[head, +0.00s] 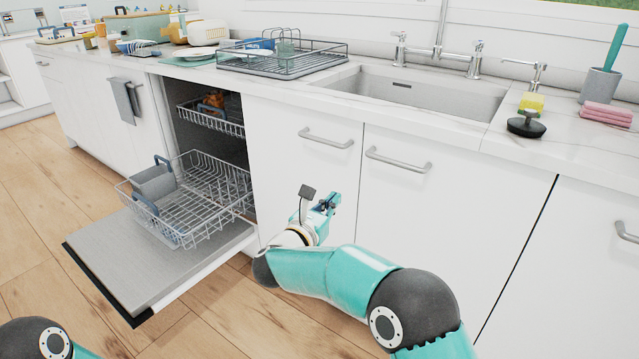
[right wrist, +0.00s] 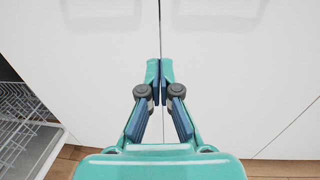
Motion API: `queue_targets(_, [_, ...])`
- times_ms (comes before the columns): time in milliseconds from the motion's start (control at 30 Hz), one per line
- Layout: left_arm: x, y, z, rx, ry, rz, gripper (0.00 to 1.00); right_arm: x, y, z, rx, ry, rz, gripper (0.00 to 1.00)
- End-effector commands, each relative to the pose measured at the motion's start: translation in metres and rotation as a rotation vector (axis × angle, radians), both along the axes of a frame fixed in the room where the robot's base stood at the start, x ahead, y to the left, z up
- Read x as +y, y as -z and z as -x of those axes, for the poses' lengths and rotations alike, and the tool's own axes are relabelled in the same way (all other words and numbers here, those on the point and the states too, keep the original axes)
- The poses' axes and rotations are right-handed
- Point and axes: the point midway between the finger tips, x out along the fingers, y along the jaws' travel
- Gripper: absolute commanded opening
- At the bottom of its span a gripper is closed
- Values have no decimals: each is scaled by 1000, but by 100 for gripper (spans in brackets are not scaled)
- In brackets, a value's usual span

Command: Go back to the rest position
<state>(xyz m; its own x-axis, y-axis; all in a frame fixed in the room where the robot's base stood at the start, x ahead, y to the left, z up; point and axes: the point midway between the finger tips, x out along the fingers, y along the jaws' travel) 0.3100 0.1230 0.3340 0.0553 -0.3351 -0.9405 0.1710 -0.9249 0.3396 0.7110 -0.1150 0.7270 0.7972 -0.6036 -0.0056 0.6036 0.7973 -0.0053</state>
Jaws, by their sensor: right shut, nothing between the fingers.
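My right gripper (head: 328,203) is in front of the white cabinet doors below the sink, to the right of the open dishwasher. In the right wrist view the right gripper (right wrist: 160,75) is shut with its fingertips together and nothing between them. It points at the gap between two white doors; whether it touches them I cannot tell. Of my left arm only a dark joint and a bit of teal link show at the bottom left of the head view. The left gripper is out of view.
The dishwasher door (head: 150,245) is folded down, with the lower rack (head: 205,190) pulled out over it. The upper rack (head: 212,117) sits inside. Cabinet handles (head: 398,160) stick out near my right arm. The counter above holds a dish rack (head: 283,62) and a sink (head: 420,95). Wooden floor (head: 40,190) is clear at left.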

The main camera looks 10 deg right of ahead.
Motion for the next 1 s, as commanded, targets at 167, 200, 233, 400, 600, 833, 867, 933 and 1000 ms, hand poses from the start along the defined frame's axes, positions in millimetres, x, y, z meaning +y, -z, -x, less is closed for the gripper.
queue_targets(167, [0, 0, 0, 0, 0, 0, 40, -51, 18, -4, 28, 81, -1, 0])
queue_targets(200, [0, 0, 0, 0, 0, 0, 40, -69, 30, -3, 51, 106, 5, 0])
queue_targets(233, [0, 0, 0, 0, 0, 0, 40, -84, 41, -1, 75, 124, 12, 0])
queue_targets(400, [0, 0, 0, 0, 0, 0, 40, -156, 141, 21, 354, 56, 173, 0])
queue_targets(600, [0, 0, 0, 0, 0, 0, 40, -158, 276, 88, 911, -396, 558, 0])
queue_targets(833, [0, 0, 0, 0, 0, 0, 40, -98, 374, 220, 1261, -1171, 1071, 0])
queue_targets(867, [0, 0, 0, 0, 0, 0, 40, -87, 381, 239, 1267, -1285, 1145, 0])
queue_targets(933, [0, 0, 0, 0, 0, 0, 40, -63, 391, 284, 1235, -1550, 1327, 0])
queue_targets(1000, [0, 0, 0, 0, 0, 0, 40, -42, 395, 322, 1150, -1779, 1506, 0])
